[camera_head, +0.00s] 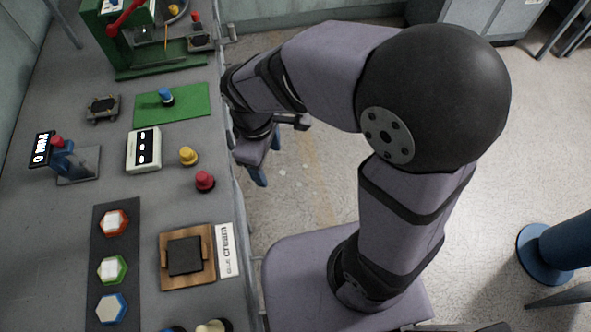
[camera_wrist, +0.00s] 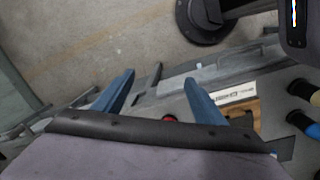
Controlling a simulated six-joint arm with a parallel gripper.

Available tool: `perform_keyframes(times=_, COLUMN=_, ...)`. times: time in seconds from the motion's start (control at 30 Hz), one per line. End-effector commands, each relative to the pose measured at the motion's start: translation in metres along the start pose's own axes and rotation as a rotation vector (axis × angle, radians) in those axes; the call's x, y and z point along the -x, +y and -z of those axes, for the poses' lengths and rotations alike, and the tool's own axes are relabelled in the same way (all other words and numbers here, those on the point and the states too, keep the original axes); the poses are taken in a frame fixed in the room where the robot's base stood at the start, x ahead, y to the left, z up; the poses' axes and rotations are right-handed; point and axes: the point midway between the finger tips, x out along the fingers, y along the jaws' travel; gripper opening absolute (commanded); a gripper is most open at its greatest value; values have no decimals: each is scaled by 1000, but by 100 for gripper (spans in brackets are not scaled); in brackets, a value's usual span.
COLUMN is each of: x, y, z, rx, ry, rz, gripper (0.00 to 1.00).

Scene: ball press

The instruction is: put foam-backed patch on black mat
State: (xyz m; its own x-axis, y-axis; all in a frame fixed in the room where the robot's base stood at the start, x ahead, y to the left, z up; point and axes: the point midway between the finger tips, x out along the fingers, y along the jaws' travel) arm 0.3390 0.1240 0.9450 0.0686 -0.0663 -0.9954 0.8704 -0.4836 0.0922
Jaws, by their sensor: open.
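In the head view, three hexagonal pieces lie on a long black strip (camera_head: 120,218): one red-rimmed (camera_head: 114,222), one green-rimmed (camera_head: 112,269) and one blue-rimmed (camera_head: 110,308), each with a white block on top. I cannot tell which one is the foam-backed patch. A black square pad (camera_head: 185,255) lies in a wooden tray (camera_head: 205,277) to their right. I cannot tell whether the pad or the strip is the black mat. My gripper (camera_head: 257,175) is beyond the table's right edge, away from them. In the wrist view, its blue fingers (camera_wrist: 163,90) are apart, with nothing between them.
A red knob (camera_head: 204,181), a yellow knob (camera_head: 188,156) and a white box (camera_head: 144,150) stand mid-table. Behind are a green mat (camera_head: 190,108) with a blue-topped piece (camera_head: 166,96), and a green press (camera_head: 160,62). A label (camera_head: 228,250) lies beside the tray. A rail runs along the table edge.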

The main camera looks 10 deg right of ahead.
Motion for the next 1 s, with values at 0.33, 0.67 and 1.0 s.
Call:
perform_keyframes(times=0.33, x=-18, y=12, z=-119, rx=-888, ry=-23, rz=83, gripper=65)
perform_keyframes(times=0.67, x=-21, y=8, z=-138, rx=-1064, ry=-27, rz=97, gripper=65)
perform_keyframes(times=1.0, x=-12, y=9, z=-138, rx=-1059, ry=-27, rz=96, gripper=65)
